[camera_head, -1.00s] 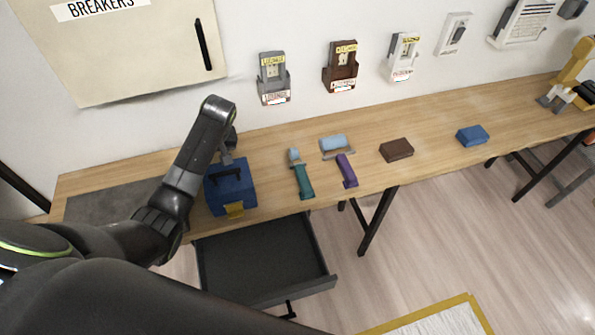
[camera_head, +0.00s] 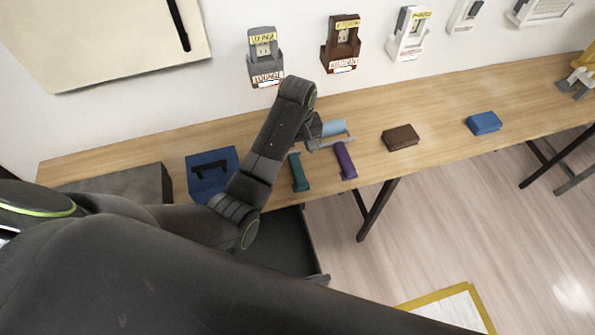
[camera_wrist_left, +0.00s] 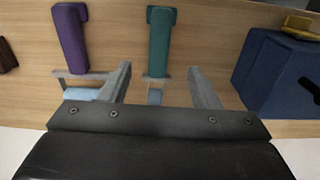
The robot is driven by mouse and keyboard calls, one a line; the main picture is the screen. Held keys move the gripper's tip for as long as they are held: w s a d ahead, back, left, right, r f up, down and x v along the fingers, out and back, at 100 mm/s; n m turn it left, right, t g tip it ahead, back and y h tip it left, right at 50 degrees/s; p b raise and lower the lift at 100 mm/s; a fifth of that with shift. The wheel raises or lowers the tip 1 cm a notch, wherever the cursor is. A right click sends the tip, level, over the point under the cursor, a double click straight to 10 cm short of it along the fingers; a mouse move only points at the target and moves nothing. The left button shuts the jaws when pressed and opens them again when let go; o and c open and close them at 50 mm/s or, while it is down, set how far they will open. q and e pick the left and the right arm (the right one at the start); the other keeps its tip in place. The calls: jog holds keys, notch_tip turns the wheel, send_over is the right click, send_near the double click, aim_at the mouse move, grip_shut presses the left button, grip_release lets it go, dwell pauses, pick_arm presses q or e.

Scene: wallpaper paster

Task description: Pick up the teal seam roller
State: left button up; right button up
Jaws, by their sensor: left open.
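The teal seam roller (camera_head: 299,172) lies on the wooden bench, its handle pointing to the front edge. In the left wrist view its teal handle (camera_wrist_left: 159,42) lies beyond the gap between my fingers, and its pale blue roller end shows between them. My left gripper (camera_head: 318,143) is above the roller end of the tool, partly hidden by its own wrist in the head view. In the left wrist view the left gripper (camera_wrist_left: 160,75) is open with its two fingers apart, one on each side of the teal tool. My right gripper is not in view.
A purple-handled roller (camera_head: 345,159) lies close to the right of the teal one. A blue toolbox (camera_head: 207,165) stands to the left. A brown block (camera_head: 401,137) and a blue block (camera_head: 484,123) lie farther right. An open drawer (camera_head: 285,245) juts out below the bench.

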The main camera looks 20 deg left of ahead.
pick_arm(q)
send_over(298, 171)
jog(key=f, duration=0.4)
jog(key=shift+w+a+f, duration=0.15)
jog(key=shift+a+f, duration=0.05)
jog(key=shift+f, duration=0.45)
jog(key=shift+d+f+p, duration=0.1)
jog(key=shift+f+p, duration=0.4)
jog(key=shift+f, duration=0.1)
jog(key=shift+d+f, duration=0.1)
jog(key=shift+f, duration=1.9)
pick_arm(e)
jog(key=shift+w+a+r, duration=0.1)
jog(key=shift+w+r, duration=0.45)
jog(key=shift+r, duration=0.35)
pick_arm(q)
jog(key=shift+f, duration=0.25)
jog(key=c, duration=1.1)
jog(key=shift+o, duration=0.2)
jog(key=shift+r, duration=0.2)
